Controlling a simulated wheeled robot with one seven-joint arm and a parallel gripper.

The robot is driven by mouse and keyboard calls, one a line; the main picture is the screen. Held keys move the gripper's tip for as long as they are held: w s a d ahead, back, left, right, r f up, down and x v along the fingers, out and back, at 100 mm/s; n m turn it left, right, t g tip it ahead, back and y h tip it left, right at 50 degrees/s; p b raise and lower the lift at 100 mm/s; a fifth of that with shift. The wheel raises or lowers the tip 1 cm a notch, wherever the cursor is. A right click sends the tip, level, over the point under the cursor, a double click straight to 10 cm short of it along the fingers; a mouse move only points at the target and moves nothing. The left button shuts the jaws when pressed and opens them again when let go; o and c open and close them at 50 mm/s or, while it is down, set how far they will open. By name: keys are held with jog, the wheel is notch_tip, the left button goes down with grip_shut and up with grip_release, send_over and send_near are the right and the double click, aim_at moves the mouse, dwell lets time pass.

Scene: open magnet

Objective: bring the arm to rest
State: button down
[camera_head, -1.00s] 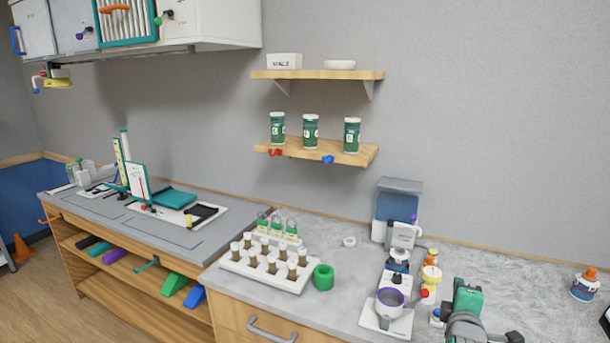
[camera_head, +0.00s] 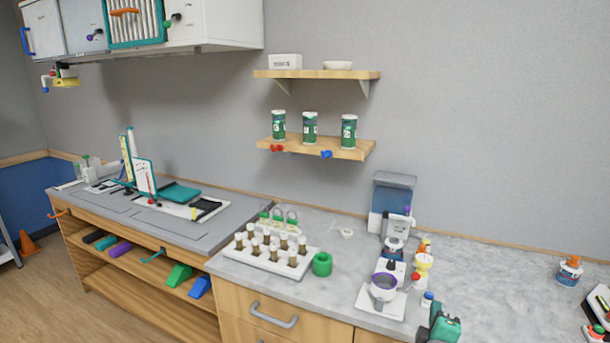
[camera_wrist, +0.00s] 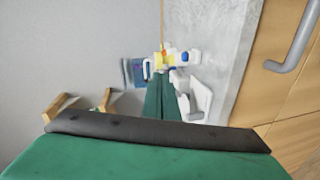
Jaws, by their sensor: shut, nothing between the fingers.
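My gripper (camera_wrist: 165,80) shows in the wrist view with its two green fingers together and nothing between them. It points over the counter, with the small bottles and the white device beyond the fingertips. In the head view a green and dark part of my arm (camera_head: 444,325) shows at the bottom edge, in front of the counter's device. The fingertips cannot be made out there.
A white mixer-like device with a purple-rimmed bowl (camera_head: 383,287) stands on the grey counter (camera_head: 500,290), near my arm. Wall shelves (camera_head: 318,148) hold green jars.

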jog(key=s+a+f+m+y, duration=0.3)
jog(key=s+a+f+m, duration=0.3)
jog(key=s+a+f, duration=1.45)
jog(key=s+a+r+m+y, duration=0.1)
jog(key=s+a, duration=0.3)
jog(key=s, duration=0.4)
jog(key=s+a+r+m+y, duration=0.1)
jog(key=s+a, duration=0.3)
jog(key=s, duration=0.5)
jog(key=s+a+m+y, duration=0.1)
jog(key=s+a+m, duration=0.2)
jog(key=s, duration=0.6)
jog(key=shift+a+r+t, duration=0.4)
jog(key=shift+a, duration=0.1)
